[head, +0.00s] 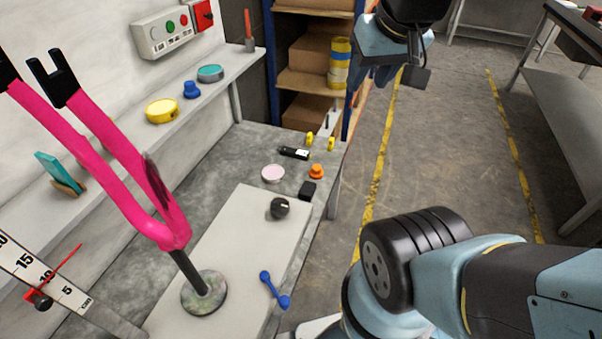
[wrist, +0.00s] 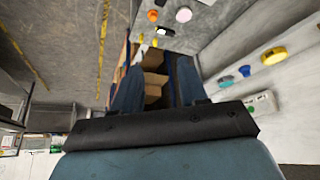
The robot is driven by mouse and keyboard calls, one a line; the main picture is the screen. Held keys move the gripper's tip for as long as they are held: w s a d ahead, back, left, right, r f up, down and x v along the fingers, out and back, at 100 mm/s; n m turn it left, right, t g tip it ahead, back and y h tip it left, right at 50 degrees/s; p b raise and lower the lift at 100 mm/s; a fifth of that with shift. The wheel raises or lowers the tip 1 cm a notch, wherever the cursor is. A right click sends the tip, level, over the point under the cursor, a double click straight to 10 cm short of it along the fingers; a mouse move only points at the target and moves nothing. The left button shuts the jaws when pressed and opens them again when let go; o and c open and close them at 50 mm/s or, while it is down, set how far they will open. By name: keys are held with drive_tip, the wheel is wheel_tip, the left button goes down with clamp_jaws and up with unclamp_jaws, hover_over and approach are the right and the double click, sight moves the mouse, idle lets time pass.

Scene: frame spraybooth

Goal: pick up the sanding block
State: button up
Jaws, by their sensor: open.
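A small black block (head: 307,190), which looks most like the sanding block, lies on the grey bench near the right edge of the pale board. I cannot tell its material for certain, and I cannot make it out in the wrist view. My gripper (head: 388,78) is raised at the top of the head view, beyond and to the right of the block and well apart from it. In the wrist view, its two blue fingers (wrist: 158,88) stand apart with nothing between them.
An orange cap (head: 317,171), a pink-topped tin (head: 273,173) and a black labelled item (head: 295,153) lie near the block. A dark knob (head: 279,208) and a blue tool (head: 274,289) lie on the board (head: 228,240). A pink fork (head: 125,160) stands left. A shelving rack (head: 308,82) stands behind.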

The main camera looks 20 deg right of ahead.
drive_tip(key=shift+w+a, duration=0.1)
drive_tip(key=shift+a, duration=0.15)
drive_tip(key=o, duration=0.3)
drive_tip(key=shift+w+a, duration=0.1)
drive_tip(key=shift+w, duration=0.2)
drive_tip(key=o, duration=0.8)
drive_tip(key=w+f+m, duration=0.1)
drive_tip(key=w+m, duration=0.1)
drive_tip(key=w, duration=0.1)
drive_tip(key=w+a+f+m+g+y, duration=0.1)
drive_tip(key=w+f, duration=0.1)
drive_tip(key=w, duration=0.1)
drive_tip(key=w+f+m, duration=0.1)
drive_tip(key=w+m, duration=0.1)
drive_tip(key=w, duration=0.2)
drive_tip(key=shift+a+f+m+g, duration=0.3)
drive_tip(key=shift+g, duration=0.1)
drive_tip(key=m+g+h, duration=0.2)
drive_tip(key=m+g, duration=0.3)
drive_tip(key=m, duration=1.4)
hover_over(308, 188)
drive_tip(key=w+a, duration=0.1)
wheel_tip(308, 188, down, 40)
drive_tip(key=shift+s+d+f, duration=0.15)
drive_tip(key=shift+f, duration=2.1)
drive_tip(key=shift+s+d+f, duration=0.15)
drive_tip(key=shift+f, duration=2.05)
drive_tip(key=shift+s+d+f, duration=0.15)
drive_tip(key=shift+f, duration=2.1)
